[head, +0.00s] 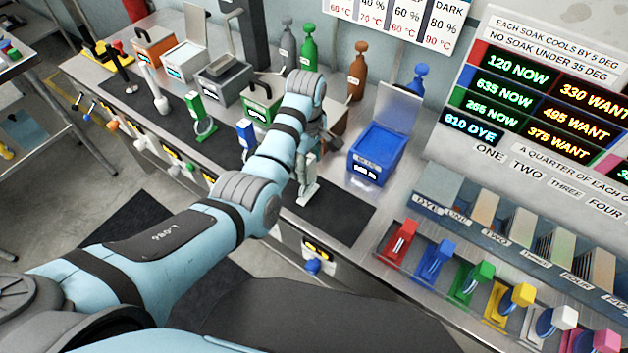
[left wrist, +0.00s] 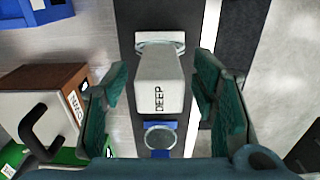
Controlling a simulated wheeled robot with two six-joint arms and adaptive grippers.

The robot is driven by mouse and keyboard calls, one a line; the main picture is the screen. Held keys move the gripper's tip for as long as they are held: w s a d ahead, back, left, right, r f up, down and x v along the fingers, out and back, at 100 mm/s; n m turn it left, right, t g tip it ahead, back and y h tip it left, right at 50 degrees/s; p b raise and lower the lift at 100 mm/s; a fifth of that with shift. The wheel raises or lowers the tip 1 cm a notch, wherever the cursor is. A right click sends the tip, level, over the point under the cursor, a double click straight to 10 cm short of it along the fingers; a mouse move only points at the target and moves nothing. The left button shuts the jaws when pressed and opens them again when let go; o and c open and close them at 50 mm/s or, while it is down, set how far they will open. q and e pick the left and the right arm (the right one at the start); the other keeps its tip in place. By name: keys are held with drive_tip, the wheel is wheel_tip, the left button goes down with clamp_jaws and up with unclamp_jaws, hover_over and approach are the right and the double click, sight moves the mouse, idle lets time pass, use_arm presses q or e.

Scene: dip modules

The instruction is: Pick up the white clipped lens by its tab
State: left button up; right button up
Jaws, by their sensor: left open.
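The white clipped lens (head: 308,192) stands on a dark mat on the steel counter in the head view, partly hidden by my left gripper. In the left wrist view its white tab (left wrist: 158,88), marked DEEP, points up toward the camera. My left gripper (head: 312,150) is above it, pointing down. In the left wrist view the teal fingers (left wrist: 160,100) are open, one on each side of the tab, with a visible gap on both sides. Nothing is held. My right gripper is not in view.
A blue clipped lens (head: 246,133) and a green clipped lens (head: 203,118) stand farther left. A blue box with a raised lid (head: 375,150) stands to the right. Several coloured clips line the front right, including a red one (head: 403,238). Bare mat (head: 340,218) lies right of the lens.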

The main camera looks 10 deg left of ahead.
use_arm(q)
drive_tip(key=shift+s+r, duration=0.1)
drive_tip(key=shift+c, duration=1)
drive_tip(key=c, duration=1)
clamp_jaws()
